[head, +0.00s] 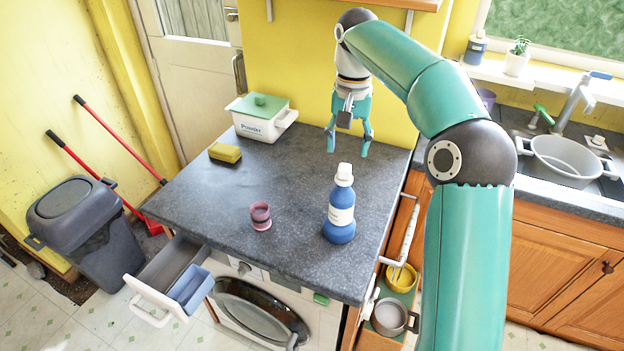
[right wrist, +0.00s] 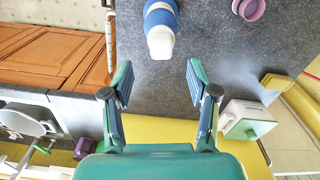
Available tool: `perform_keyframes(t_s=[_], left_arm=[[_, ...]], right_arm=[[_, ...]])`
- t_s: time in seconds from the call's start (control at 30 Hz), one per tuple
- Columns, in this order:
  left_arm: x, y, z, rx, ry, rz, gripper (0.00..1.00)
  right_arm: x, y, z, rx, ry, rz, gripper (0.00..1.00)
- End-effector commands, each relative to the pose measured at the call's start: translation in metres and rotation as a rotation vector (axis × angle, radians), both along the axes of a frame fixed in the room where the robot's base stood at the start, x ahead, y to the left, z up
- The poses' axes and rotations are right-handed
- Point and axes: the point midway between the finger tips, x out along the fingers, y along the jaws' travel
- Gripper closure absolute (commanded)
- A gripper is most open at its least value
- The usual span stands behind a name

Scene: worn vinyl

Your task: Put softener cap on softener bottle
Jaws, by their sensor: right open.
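The softener bottle (head: 340,218) is blue with a white neck and a pale label. It stands upright on the grey counter, near its right front edge, and also shows at the top of the right wrist view (right wrist: 160,18). The softener cap (head: 261,216) is a small pink-purple cup, standing on the counter left of the bottle and apart from it. It also shows at the top edge of the right wrist view (right wrist: 250,8). My right gripper (head: 348,149) is open and empty, above the back of the counter, behind the bottle. My left gripper is out of view.
A white powder box (head: 259,126) with a green lid stands at the counter's back, left of my right gripper. A yellow sponge (head: 225,153) lies at the left. The middle counter (head: 285,180) is clear. An open drawer (head: 155,298) juts out at front left.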

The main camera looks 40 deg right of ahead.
Motion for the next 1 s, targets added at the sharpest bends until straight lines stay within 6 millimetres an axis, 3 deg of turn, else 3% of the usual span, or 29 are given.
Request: perform_keyframes(t_s=[0.47, 1.0], left_arm=[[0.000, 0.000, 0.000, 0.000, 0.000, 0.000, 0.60], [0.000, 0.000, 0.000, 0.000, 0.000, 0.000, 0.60]], right_arm=[[0.000, 0.000, 0.017, 0.001, 0.001, 0.000, 0.41], [0.000, 0.000, 0.018, 0.000, 0.000, 0.000, 0.41]])
